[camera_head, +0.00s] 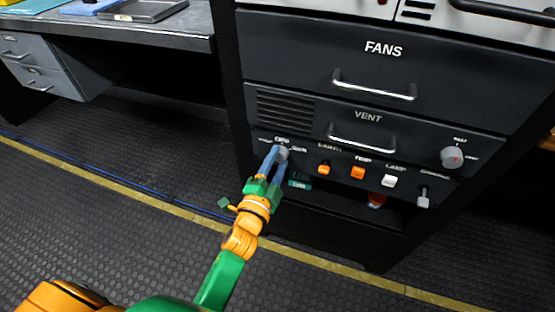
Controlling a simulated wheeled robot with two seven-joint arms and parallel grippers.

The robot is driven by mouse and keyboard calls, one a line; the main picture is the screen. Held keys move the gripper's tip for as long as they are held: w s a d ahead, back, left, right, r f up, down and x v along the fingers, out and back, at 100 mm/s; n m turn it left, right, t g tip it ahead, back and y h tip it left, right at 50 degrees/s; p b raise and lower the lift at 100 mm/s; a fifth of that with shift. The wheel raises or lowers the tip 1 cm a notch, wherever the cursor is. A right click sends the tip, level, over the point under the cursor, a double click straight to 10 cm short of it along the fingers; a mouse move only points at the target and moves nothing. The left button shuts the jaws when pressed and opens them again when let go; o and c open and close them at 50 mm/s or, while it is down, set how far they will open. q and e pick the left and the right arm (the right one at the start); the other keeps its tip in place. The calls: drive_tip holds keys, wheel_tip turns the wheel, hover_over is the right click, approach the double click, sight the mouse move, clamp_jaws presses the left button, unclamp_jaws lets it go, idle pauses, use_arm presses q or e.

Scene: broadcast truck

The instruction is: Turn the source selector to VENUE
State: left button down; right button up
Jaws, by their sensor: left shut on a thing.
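A round grey selector knob (283,153) sits at the left end of the control strip on the rack, with small labels around its top that are too small to read surely. My left gripper (275,157), with blue fingers, is shut on this knob and reaches it from below left. The fingers hide part of the knob, so I cannot tell where its pointer stands. A second grey knob (452,157) with a red mark is at the right end of the strip, apart from my gripper. My right gripper is not in view.
Orange buttons (357,172), a white button (389,180) and a lever switch (422,197) line the strip right of the held knob. Drawers marked FANS (305,60) and VENT (285,105) have protruding handles above. A desk (150,38) stands at the left. The floor before the rack is clear.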

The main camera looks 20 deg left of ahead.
use_arm(q)
drive_tip(key=shift+n, duration=0.5)
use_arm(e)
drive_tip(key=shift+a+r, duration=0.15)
use_arm(q)
drive_tip(key=shift+c, duration=1.8)
unclamp_jaws()
drive_tip(key=s, duration=0.7)
drive_tip(key=shift+a+p, duration=0.15)
drive_tip(key=shift+p, duration=0.25)
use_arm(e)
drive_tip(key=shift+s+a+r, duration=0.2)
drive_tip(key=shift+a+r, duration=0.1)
use_arm(q)
drive_tip(key=shift+s, duration=0.1)
